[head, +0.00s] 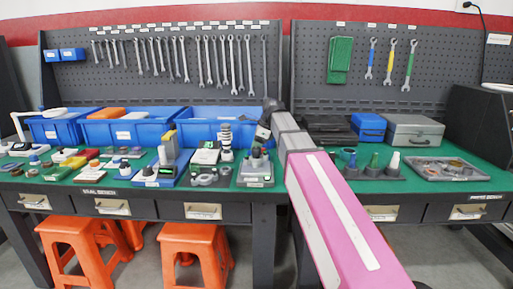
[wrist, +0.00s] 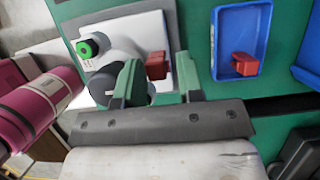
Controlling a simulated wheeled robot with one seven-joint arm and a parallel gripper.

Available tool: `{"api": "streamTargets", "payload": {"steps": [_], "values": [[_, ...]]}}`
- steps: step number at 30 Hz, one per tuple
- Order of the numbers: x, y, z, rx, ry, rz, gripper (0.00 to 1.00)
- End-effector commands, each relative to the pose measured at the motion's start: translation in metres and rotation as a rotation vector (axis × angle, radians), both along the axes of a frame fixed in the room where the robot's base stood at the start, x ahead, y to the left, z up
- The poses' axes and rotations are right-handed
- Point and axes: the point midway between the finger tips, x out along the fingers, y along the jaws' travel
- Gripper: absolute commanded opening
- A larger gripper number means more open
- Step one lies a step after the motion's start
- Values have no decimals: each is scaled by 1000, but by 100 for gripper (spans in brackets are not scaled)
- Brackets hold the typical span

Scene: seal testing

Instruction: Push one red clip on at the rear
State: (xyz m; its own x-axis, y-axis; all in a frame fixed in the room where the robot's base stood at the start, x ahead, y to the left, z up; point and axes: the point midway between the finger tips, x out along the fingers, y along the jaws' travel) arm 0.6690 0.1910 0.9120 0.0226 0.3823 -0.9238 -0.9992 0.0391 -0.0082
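In the wrist view my gripper (wrist: 158,66) has two green fingers spread apart over a white plate (wrist: 178,20). A small red clip (wrist: 156,64) shows in the gap between the fingers, with a visible gap to the right finger. A pale cylindrical part (wrist: 122,56) with a green ring (wrist: 88,47) lies left of the clip, partly hidden by the left finger. I cannot tell whether the clip touches this part. A second red clip (wrist: 243,63) lies in a blue tray (wrist: 240,15) to the right. In the head view my gripper (head: 262,138) is low over the bench; its fingers are unclear.
A grey-framed fixture (head: 256,181) stands under my gripper in the head view. A blue-based device (head: 163,170) and small parts crowd the left. Blue bins (head: 215,128) stand behind. A grey case (head: 413,131) and a parts tray (head: 448,170) are at right.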

Motion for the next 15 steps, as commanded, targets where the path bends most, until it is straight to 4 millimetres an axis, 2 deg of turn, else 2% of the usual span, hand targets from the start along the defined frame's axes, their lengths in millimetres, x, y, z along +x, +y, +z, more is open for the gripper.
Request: {"api": "streamTargets", "payload": {"steps": [1,15], "values": [[-6,0,-1,-1,12,6,51],[-10,0,-2,1,16,9,48]]}}
